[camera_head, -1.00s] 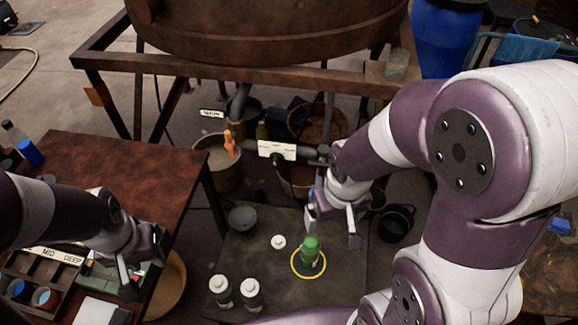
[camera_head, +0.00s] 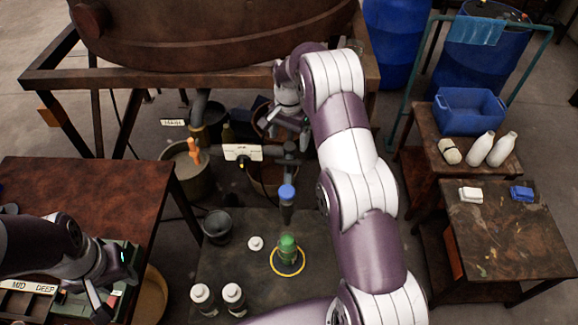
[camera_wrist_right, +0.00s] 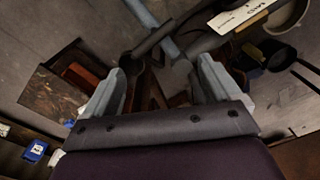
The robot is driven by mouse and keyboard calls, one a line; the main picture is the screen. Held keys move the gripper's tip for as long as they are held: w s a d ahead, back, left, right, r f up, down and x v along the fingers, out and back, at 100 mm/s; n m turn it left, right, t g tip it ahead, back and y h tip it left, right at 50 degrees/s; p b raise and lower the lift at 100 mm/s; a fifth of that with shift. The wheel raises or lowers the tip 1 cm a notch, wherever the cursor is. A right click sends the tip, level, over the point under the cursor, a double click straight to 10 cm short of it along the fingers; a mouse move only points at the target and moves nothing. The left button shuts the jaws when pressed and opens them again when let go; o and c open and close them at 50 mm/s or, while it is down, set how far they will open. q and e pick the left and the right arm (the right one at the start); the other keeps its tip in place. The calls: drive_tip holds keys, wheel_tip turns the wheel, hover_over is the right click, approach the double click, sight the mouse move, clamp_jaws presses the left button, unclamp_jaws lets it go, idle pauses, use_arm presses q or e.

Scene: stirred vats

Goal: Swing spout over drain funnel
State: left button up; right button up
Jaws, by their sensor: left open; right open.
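A dark spout assembly (camera_head: 287,150) sits on a horizontal pipe below the vat, beside a white label plate (camera_head: 243,152). A dark piece with a blue top (camera_head: 287,193) hangs below it. My right gripper (camera_head: 290,128) is open just above and behind the spout assembly. In the right wrist view a dark pipe end (camera_wrist_right: 180,73) shows between or beyond the open fingers (camera_wrist_right: 160,85); contact cannot be told. My left gripper (camera_head: 112,295) is open at the left table.
A rust vat (camera_head: 210,30) overhangs its frame. An orange handle (camera_head: 194,152) stands left of the plate. The low dark table holds a green bottle (camera_head: 287,248), a grey cup (camera_head: 217,225) and white bottles (camera_head: 202,297). Side tables with a blue bin (camera_head: 468,110) stand right.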

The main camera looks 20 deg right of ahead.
sight(289, 164)
drive_tip(key=shift+s+a+m, duration=0.1)
drive_tip(key=shift+s+m, duration=0.35)
drive_tip(key=shift+m, duration=0.05)
drive_tip(key=shift+s+a+f, duration=0.1)
drive_tip(key=shift+s+f, duration=0.05)
drive_tip(key=shift+f, duration=0.1)
wheel_tip(289, 164, down, 11)
drive_tip(key=p, duration=0.3)
drive_tip(key=shift+f+p, duration=0.2)
drive_tip(key=shift+p, duration=0.15)
drive_tip(key=shift+f, duration=0.25)
